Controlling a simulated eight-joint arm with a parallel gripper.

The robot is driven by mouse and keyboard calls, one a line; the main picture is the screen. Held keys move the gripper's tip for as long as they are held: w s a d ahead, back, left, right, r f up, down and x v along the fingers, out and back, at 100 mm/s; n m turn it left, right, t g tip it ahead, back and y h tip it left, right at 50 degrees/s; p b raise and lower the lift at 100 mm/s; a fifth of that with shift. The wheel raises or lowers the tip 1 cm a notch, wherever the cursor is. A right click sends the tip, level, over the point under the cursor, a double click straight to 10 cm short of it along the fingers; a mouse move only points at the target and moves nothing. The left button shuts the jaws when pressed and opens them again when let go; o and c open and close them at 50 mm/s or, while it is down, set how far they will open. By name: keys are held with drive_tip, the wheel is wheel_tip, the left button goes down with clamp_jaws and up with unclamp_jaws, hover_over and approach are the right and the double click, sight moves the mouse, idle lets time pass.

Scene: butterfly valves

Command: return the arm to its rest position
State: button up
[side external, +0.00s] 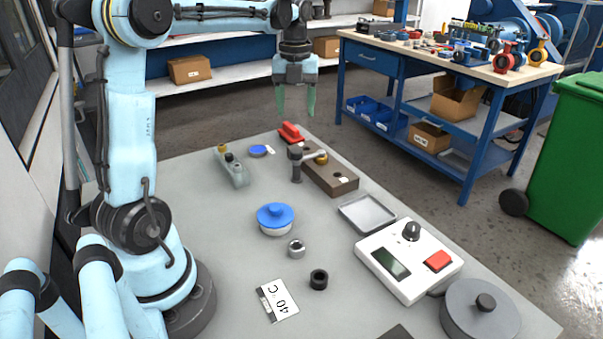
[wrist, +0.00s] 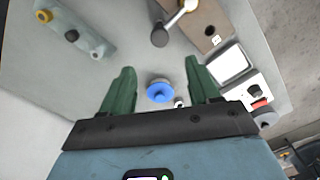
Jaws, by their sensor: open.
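My gripper (side external: 296,100) hangs in the air above the far end of the grey table, pointing down, with its two green fingers apart and nothing between them. In the wrist view my gripper (wrist: 160,88) is also open and empty, with the table well below it. My light blue arm reaches from its base at the left of the table, up and over to the right. In the wrist view the block (wrist: 208,22) shows at the top.
On the table (side external: 215,215) stand a blue-lidded dish (side external: 275,218), a grey fitting (side external: 232,168), a metal tray (side external: 367,213), a white control box (side external: 408,262), a round grey lidded pot (side external: 480,312), two small rings and a "40 °C" card (side external: 279,300). A blue workbench (side external: 450,60) and green bin (side external: 565,160) stand beyond.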

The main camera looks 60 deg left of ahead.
drive_tip(key=shift+r, duration=0.5)
drive_tip(key=s+d+f+n+t, duration=0.2)
drive_tip(key=d+n, duration=0.5)
drive_tip(key=n, duration=0.1)
drive_tip(key=s+d+f+n+t, duration=0.2)
drive_tip(key=s+d+n, duration=0.1)
drive_tip(key=d+n, duration=0.4)
drive_tip(key=s+d+f+n+t, duration=0.1)
drive_tip(key=s+d+n+t, duration=0.2)
drive_tip(key=d+n, duration=0.3)
drive_tip(key=shift+s+d+f+n, duration=0.25)
drive_tip(key=shift+d+f+n, duration=0.15)
drive_tip(key=shift+n, duration=1.6)
